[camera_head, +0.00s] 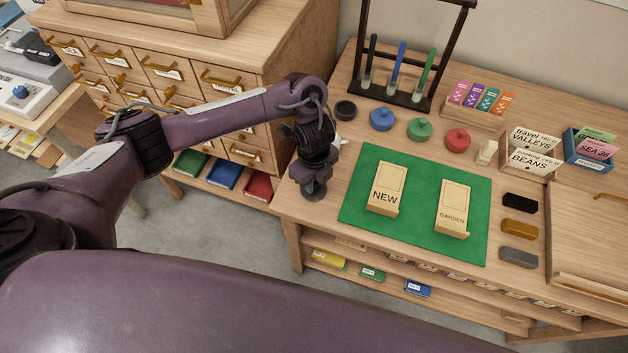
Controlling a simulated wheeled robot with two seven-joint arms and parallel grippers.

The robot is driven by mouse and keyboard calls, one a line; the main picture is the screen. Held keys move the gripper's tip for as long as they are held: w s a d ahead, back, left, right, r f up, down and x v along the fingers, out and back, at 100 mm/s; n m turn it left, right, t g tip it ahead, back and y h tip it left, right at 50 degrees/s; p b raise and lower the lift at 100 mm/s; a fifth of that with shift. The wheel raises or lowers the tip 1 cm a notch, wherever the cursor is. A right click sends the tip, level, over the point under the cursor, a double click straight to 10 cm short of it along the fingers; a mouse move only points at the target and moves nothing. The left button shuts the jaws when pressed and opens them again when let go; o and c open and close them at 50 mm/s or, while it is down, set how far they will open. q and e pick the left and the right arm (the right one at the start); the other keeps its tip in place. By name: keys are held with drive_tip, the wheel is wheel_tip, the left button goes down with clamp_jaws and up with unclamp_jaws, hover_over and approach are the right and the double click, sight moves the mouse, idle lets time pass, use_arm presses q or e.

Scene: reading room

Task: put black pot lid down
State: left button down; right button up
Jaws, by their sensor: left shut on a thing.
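My left gripper (314,178) points down over the left end of the wooden desk, left of the green mat. It is shut on the black pot lid (314,194), a small dark disc mostly hidden under the fingers. Whether the lid touches the desk top I cannot tell. The black pot (345,110) stands open at the back left of the desk, behind the gripper. My right gripper is not in view.
Blue (381,119), green (419,129) and red (457,140) lidded pots stand right of the black pot. The green mat (410,223) holds two wooden label blocks. A brush rack (401,97) stands behind. A white object (341,142) is partly hidden beside the gripper.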

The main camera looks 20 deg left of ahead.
use_arm(q)
drive_tip(key=shift+f, duration=0.15)
drive_tip(key=c, duration=1.3)
unclamp_jaws()
drive_tip(key=shift+r, duration=0.5)
wheel_tip(320, 180, up, 11)
drive_tip(key=p, duration=0.4)
drive_tip(key=shift+r, duration=0.2)
